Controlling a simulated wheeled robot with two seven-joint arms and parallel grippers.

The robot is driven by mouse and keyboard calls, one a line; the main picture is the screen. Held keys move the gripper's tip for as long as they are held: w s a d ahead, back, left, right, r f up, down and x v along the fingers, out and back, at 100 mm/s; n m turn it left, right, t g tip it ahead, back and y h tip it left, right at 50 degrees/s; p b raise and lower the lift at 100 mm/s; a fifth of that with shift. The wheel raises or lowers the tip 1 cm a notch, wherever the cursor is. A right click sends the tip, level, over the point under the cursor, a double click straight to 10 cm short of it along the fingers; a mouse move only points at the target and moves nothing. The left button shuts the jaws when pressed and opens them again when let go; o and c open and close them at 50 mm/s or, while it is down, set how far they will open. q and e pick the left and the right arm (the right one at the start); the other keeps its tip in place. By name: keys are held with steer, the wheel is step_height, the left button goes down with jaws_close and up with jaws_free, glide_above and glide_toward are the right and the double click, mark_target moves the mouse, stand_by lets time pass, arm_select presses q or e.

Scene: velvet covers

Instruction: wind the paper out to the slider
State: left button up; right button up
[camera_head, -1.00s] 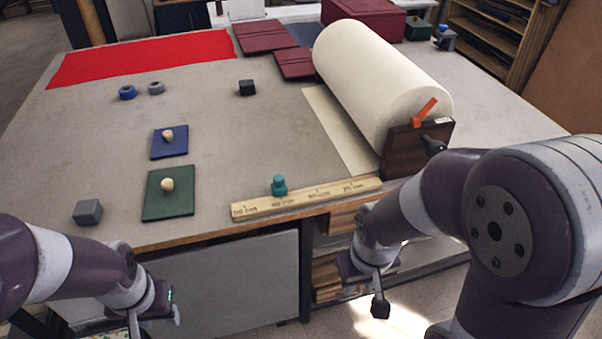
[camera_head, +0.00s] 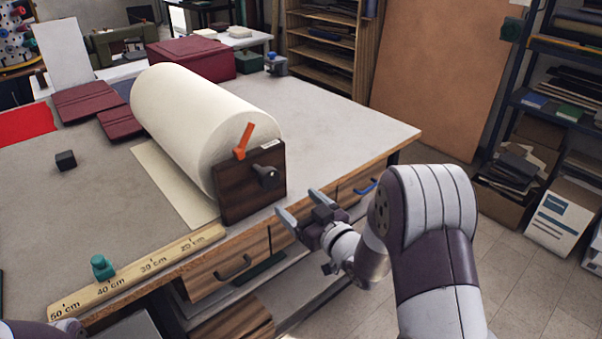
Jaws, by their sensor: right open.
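The large cream paper roll (camera_head: 190,115) lies on the table in a dark wooden end block (camera_head: 235,192). A flat strip of paper (camera_head: 172,183) comes out on its left and lies on the tabletop. A dark crank handle (camera_head: 266,176) and an orange lever (camera_head: 243,141) are on the end block. The teal slider (camera_head: 102,267) sits on the wooden ruler (camera_head: 150,270), close to the 40 cm mark. My right gripper (camera_head: 299,206) is open and empty, in front of the table edge, below and right of the crank, apart from it. My left gripper is out of view.
Drawers with handles (camera_head: 233,268) are under the table's front edge. A black cube (camera_head: 66,160), maroon folders (camera_head: 92,100) and a maroon box (camera_head: 192,60) are on the table. The tabletop right of the roll is clear. Shelves stand at the right.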

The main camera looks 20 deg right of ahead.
mark_target(271, 181)
steer(key=x, duration=0.3)
steer(key=r+p+x, duration=0.1)
steer(key=x, duration=0.3)
steer(key=a+p+x, duration=0.1)
steer(key=x, duration=0.3)
steer(key=shift+r, duration=0.2)
steer(key=shift+w+a, duration=0.15)
steer(key=shift+w, duration=0.2)
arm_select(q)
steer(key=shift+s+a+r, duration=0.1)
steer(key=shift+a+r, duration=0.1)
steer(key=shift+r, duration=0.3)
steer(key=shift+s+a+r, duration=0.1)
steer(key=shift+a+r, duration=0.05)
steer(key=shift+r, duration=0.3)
arm_select(e)
steer(key=shift+w, duration=0.35)
steer(key=c, duration=1.5)
steer(key=shift+o, duration=0.2)
